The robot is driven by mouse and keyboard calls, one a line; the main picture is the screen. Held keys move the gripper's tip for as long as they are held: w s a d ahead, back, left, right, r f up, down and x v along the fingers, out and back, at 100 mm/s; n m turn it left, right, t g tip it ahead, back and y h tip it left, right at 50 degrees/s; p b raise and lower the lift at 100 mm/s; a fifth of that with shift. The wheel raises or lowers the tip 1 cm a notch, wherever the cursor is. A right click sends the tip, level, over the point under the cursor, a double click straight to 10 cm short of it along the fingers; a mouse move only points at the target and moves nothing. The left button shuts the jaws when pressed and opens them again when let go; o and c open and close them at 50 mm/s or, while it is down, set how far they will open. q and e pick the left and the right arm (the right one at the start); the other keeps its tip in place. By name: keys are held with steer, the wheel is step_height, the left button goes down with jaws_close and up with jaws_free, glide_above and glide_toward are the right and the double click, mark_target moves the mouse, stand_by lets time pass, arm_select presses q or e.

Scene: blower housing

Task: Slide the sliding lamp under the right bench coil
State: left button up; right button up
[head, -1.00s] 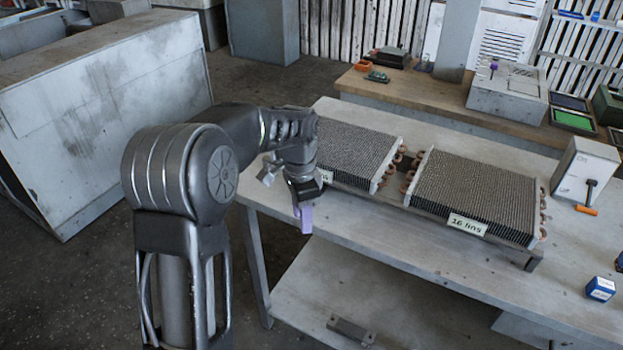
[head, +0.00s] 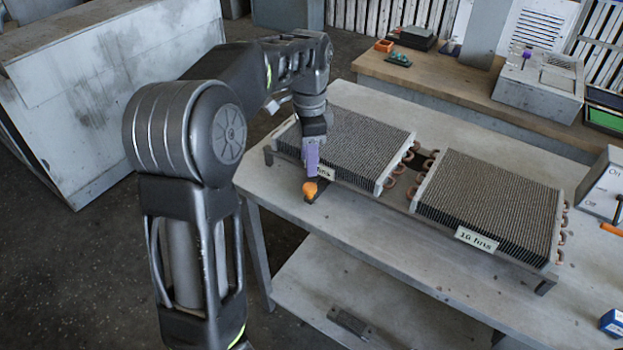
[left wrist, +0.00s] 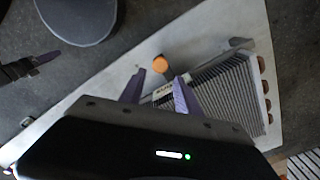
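The right bench coil (head: 487,205), a finned block with copper bends and a "fins" label, lies on a low dark frame on the bench. An orange knob (head: 309,189) on a dark piece shows at the front of the left coil (head: 350,145); it looks like the sliding lamp's handle, the rest hidden. My left gripper (head: 311,172) is just above and behind this knob. In the left wrist view its purple fingers (left wrist: 158,92) are apart with nothing between, and the knob (left wrist: 159,63) lies beyond them. A dark part with a purple tip (left wrist: 42,60) may be my right gripper.
A switch box (head: 600,185) with an orange-handled tool and a blue box (head: 612,322) stand on the bench's right side. The bench top (head: 420,275) before the coils is clear. A dark bracket (head: 350,323) lies on the lower shelf. A wooden bench stands behind.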

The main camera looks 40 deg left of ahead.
mark_target(310, 186)
arm_select(q)
steer(key=shift+w+f, duration=0.1)
steer(key=shift+f, duration=0.35)
step_height(310, 186, down, 7)
steer(key=shift+f+p, duration=0.1)
steer(key=shift+p, duration=0.3)
jaws_close()
stand_by(1.1)
